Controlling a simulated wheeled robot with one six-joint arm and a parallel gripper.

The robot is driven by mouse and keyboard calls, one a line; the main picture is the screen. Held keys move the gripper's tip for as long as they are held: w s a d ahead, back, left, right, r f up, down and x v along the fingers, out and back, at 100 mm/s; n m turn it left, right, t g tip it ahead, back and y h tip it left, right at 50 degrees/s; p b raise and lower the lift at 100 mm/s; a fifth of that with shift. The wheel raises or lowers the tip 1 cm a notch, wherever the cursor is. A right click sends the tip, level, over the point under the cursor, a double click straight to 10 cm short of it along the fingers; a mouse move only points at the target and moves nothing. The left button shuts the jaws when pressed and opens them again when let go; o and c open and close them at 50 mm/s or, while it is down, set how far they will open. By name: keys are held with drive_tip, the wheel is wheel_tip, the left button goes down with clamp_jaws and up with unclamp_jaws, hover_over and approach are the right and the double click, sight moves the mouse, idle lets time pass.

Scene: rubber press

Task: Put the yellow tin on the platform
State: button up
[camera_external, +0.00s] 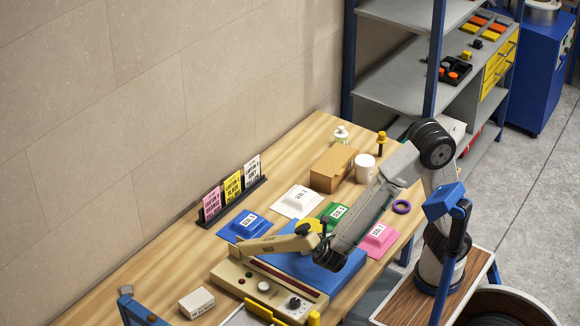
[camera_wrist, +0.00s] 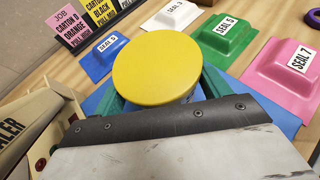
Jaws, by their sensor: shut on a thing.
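The yellow tin (camera_wrist: 157,70) fills the middle of the wrist view, its round flat top facing the camera. My gripper (camera_wrist: 160,92) is shut on it, with teal fingers showing at its sides. In the external view the yellow tin (camera_external: 313,226) shows only in part, behind my wrist and the sealer's beige arm. The blue platform (camera_external: 345,275) belongs to the beige sealer (camera_external: 265,290) and lies below my wrist. It also shows in the wrist view (camera_wrist: 283,118), right of the tin. I cannot tell whether the tin touches it.
Labelled trays stand behind the platform: blue (camera_external: 245,227), white (camera_external: 296,201), green (camera_external: 332,212) and pink (camera_external: 380,240). A card holder (camera_external: 232,200), cardboard box (camera_external: 332,168), white cup (camera_external: 365,167) and purple ring (camera_external: 401,206) are on the table. The beige sealer arm (camera_external: 270,245) is close to my gripper.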

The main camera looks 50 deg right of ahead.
drive_tip(key=shift+f, duration=1.3)
drive_tip(key=shift+f, duration=0.1)
drive_tip(key=o, duration=1.4)
drive_tip(key=shift+f, duration=0.1)
drive_tip(key=shift+o, duration=0.2)
